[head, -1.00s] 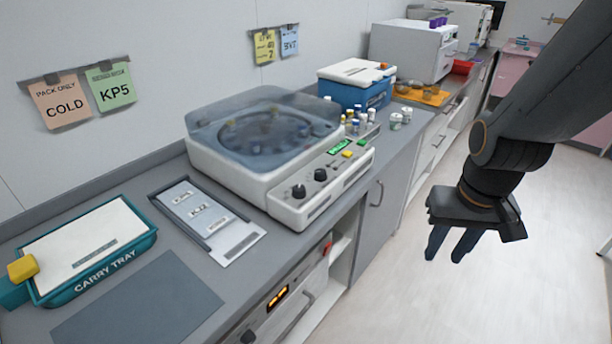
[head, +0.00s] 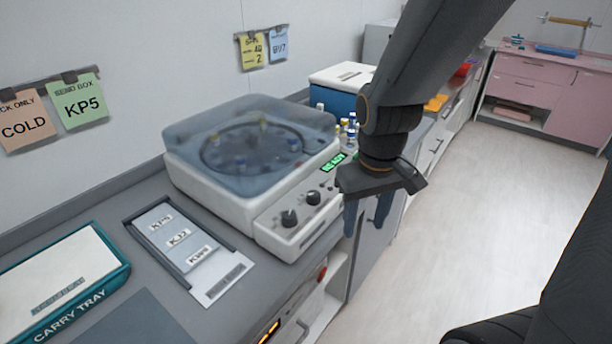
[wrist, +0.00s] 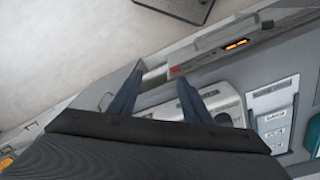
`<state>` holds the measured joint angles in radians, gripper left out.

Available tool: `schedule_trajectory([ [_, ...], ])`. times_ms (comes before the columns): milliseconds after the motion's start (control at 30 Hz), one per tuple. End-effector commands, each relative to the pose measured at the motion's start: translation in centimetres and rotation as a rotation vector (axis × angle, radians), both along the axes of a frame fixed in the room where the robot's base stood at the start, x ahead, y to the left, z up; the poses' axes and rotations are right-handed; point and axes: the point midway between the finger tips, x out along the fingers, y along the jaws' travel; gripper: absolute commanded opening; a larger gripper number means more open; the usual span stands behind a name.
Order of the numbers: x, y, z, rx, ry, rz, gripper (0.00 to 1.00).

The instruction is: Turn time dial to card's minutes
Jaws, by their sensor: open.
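The white centrifuge (head: 185,180) with a clear blue-tinted lid, shut, stands on the counter. Its front panel has two black dials: one nearer the front (head: 289,218) and one to its right (head: 313,198). Which is the time dial is too small to read. A green display (head: 333,162) reads READY. A yellow card (head: 253,50) on the wall shows a 2 on its lower line; its other writing is blurred. My gripper (head: 367,213) is open and empty, pointing down right of the dials, off the counter's front edge. In the wrist view, its fingers (wrist: 160,75) are apart, with the centrifuge (wrist: 218,95) beside them.
A rack with labelled strips (head: 150,222) and a teal carry tray (head: 118,283) lie left of the centrifuge. Small vials (head: 352,131) and a blue box (head: 335,100) stand behind my arm.

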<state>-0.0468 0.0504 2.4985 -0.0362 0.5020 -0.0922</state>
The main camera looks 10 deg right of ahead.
Motion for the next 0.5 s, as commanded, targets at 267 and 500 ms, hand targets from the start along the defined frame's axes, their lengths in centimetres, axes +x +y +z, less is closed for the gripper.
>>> schedule_trajectory([
  [267, 6.2, 6.5, 3.1, -0.177, 0.162, 0.751, 0.45],
  [500, 9.7, 11.2, 6.4, -0.329, 0.305, 1.233, 0.45],
])
